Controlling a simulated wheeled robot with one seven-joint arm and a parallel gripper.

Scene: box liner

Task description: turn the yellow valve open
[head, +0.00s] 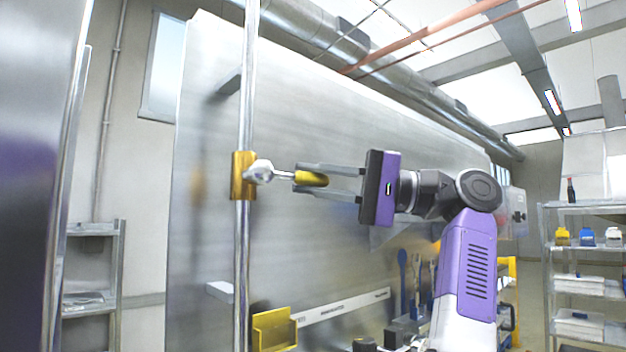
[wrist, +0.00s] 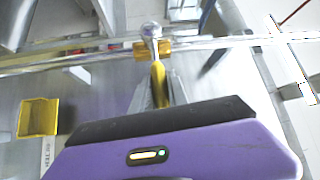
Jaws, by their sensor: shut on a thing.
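The yellow valve (head: 242,175) sits on a vertical metal pipe (head: 244,90) in the head view. Its metal stem (head: 265,171) sticks out to the right and ends in a yellow handle (head: 308,179). My gripper (head: 312,180) comes from the right and its two fingers are shut on the handle, one above and one below in the picture. In the wrist view, the yellow handle (wrist: 158,84) lies between the fingers, with the valve body (wrist: 165,47) and the pipe (wrist: 80,58) beyond. The fingers partly hide the handle.
A large metal panel (head: 330,120) stands behind the pipe. A yellow bin (head: 273,329) is mounted low, near the pipe, with hanging tools (head: 402,272) to its right. Shelves stand at the left (head: 92,262) and right (head: 585,245). A grey metal surface (head: 35,170) fills the far left.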

